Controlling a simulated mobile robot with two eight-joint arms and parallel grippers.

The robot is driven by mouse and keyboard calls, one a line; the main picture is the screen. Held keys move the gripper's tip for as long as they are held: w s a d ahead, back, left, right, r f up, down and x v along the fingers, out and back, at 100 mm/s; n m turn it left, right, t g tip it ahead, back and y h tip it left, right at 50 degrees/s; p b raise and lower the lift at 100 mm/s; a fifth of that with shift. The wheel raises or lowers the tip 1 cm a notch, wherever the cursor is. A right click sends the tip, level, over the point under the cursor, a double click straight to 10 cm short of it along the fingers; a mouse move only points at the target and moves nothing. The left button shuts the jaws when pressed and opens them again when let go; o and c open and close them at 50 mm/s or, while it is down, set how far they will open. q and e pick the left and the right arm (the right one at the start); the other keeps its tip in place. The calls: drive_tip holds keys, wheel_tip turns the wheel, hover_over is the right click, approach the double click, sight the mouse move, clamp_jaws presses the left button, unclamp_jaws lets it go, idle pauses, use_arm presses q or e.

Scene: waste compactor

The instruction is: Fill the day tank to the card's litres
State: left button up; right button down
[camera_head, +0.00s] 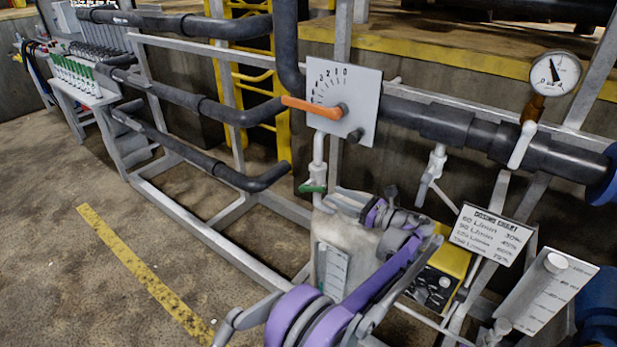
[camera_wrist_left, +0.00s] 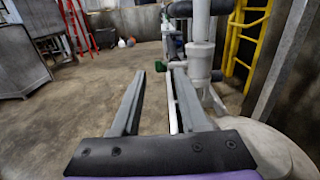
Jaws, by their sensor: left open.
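The whitish day tank (camera_head: 352,240) stands low in the middle of the head view, with a graduated plate (camera_head: 332,270) on its front. A white pipe drops to it, with a green valve handle (camera_head: 313,188). My left gripper (camera_head: 347,203) is over the tank, just right of the green handle. In the left wrist view my left gripper (camera_wrist_left: 158,72) is open and empty, and the green handle (camera_wrist_left: 160,66) shows between its fingertips. I cannot tell whether they touch. My right gripper is not in view.
An orange lever (camera_head: 310,107) sits on a numbered plate (camera_head: 362,85) above. A pressure gauge (camera_head: 555,73) stands on the dark pipe at the right. Another graduated plate (camera_head: 540,298) is at the lower right. Rails and pipes crowd the area. The floor at left is clear.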

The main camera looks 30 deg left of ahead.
sight(309, 186)
use_arm(q)
drive_tip(key=a, duration=0.7)
drive_tip(key=a+b, duration=0.1)
drive_tip(key=a, duration=0.2)
drive_tip(key=shift+w+a+r, duration=0.1)
drive_tip(key=shift+w+a, duration=0.15)
drive_tip(key=shift+w, duration=0.05)
clamp_jaws()
idle(1.0)
